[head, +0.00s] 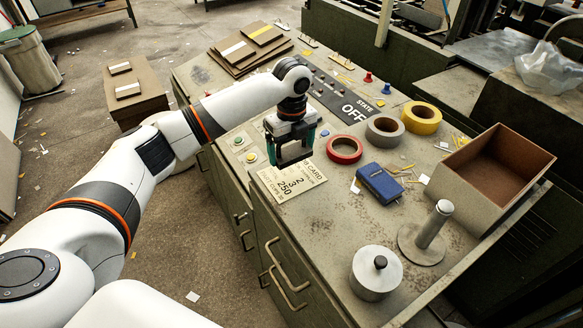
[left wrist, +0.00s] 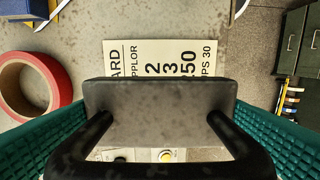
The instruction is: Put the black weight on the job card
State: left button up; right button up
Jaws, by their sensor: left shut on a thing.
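The job card (head: 291,184) is a cream printed sheet lying flat near the front left edge of the bench. It also shows in the left wrist view (left wrist: 150,60), partly covered by the black weight. My left gripper (head: 291,146) is above the far edge of the card, pointing down. Its teal fingers are shut on the black weight (left wrist: 160,95), a dark block with a bar handle. In the head view the weight is mostly hidden by the gripper. I cannot tell whether its underside touches the card. My right gripper is not in view.
A red tape roll (head: 344,149) lies right of the gripper, with grey (head: 384,131) and yellow rolls beyond. A blue box (head: 379,183), an open brown bin (head: 470,190), a metal post (head: 432,228) and a silver knobbed cylinder (head: 376,276) stand farther right. A button panel lies behind.

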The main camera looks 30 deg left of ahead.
aim_at(292, 151)
pick_arm(q)
jog(key=shift+f, duration=1.55)
jog(key=shift+f+p, duration=0.55)
jog(key=shift+f, duration=1.1)
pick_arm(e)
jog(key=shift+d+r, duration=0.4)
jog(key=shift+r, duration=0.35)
pick_arm(q)
jog(key=o, duration=1.4)
jog(key=shift+f, duration=0.15)
jog(key=shift+c, duration=0.2)
notch_tip(292, 151, up, 12)
jog(key=shift+r+b, duration=0.15)
jog(key=shift+b, duration=0.8)
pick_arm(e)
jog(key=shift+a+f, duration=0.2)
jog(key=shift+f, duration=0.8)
